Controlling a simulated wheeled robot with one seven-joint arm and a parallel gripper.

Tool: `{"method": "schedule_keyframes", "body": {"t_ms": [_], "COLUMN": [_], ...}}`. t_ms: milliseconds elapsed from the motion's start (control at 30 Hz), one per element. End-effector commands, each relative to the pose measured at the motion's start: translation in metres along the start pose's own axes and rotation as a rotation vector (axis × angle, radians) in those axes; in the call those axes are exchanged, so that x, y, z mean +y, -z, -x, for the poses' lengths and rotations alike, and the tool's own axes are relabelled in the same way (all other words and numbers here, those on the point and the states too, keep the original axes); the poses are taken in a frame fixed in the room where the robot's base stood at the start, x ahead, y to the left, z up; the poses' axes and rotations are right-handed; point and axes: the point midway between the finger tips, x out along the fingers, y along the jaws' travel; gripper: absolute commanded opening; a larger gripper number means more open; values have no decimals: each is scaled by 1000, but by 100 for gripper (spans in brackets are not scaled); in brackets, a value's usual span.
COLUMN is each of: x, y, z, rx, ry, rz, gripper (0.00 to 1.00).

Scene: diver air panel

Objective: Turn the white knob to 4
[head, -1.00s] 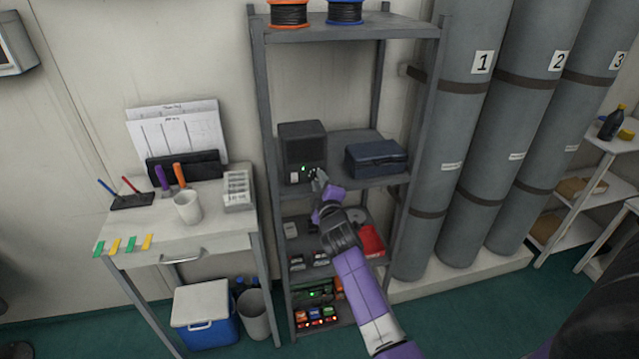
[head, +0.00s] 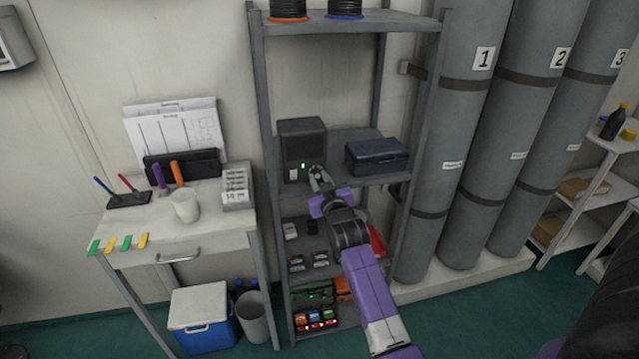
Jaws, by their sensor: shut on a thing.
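A dark box-shaped unit (head: 302,137) stands on the middle shelf, with a small green light and a pale patch low on its front. My gripper (head: 316,172) is at the lower right of that front, its grey fingers closed together on something small. The white knob does not show clearly; the fingers cover the spot they hold on the unit's front. The knob's pointer and number marks cannot be read at this size.
A dark blue case (head: 377,156) sits right of the unit on the same shelf. Shelf posts stand on both sides of my arm. Lower shelves hold small devices and a red item (head: 377,243). Tall grey cylinders (head: 470,150) stand at the right.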

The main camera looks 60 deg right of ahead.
Motion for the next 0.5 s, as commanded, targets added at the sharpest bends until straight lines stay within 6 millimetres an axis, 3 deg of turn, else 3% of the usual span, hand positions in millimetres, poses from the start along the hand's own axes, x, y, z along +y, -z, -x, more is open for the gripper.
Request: {"method": "schedule_keyframes", "body": {"t_ms": [500], "x": [-1], "y": [-4], "z": [0], "rx": [11], "ry": [23], "rz": [-408], "gripper": [0]}}
